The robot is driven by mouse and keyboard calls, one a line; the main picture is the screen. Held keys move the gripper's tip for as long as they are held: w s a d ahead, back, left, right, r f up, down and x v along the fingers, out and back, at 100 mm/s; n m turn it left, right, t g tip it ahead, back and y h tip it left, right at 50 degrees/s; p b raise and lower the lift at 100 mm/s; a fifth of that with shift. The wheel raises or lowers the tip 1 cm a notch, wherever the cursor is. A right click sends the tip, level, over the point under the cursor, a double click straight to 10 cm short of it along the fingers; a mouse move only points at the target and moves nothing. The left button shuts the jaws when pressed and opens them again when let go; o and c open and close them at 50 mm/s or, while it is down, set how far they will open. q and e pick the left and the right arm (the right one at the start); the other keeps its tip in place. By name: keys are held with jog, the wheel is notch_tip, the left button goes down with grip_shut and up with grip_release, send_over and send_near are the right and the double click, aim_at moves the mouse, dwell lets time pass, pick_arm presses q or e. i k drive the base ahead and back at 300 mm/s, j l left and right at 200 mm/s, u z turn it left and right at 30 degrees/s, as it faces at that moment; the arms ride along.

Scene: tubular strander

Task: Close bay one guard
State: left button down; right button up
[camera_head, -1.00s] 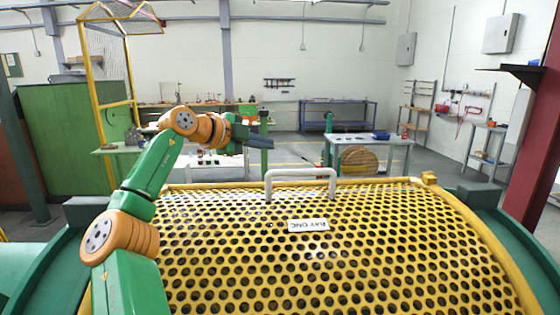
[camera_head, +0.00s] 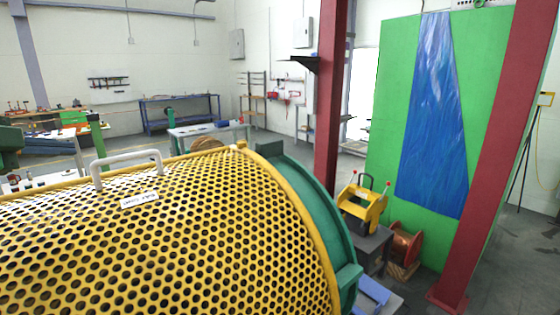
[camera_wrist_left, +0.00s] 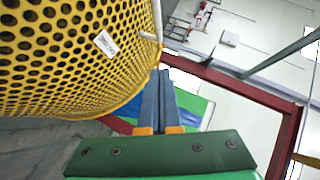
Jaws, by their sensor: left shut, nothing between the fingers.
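The bay one guard (camera_head: 190,235) is a curved yellow perforated cover filling the lower left of the head view. It carries a white label (camera_head: 139,200) and a pale bar handle (camera_head: 127,158) along its top far edge. In the left wrist view the guard (camera_wrist_left: 60,60) fills the upper left, with its label (camera_wrist_left: 106,43) and part of the handle (camera_wrist_left: 157,18) showing. My left gripper (camera_wrist_left: 163,74) is shut and empty, its fingertips apparently just below the handle in that picture; contact cannot be told. In the head view only a dark green part shows at the left edge. My right gripper is not in view.
A green end ring (camera_head: 325,215) borders the guard on the right. Beyond it stand a red column (camera_head: 328,110), a yellow device (camera_head: 362,203) on a dark stand, a spool (camera_head: 403,245) and a green panel with blue strip (camera_head: 432,120). Benches stand behind.

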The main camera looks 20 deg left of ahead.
aim_at(96, 178)
jog(key=k+l, duration=0.15)
jog(key=l, duration=0.25)
jog(key=k+l, duration=0.15)
jog(key=l, duration=0.2)
jog(key=k+l, duration=0.15)
jog(key=l, duration=0.25)
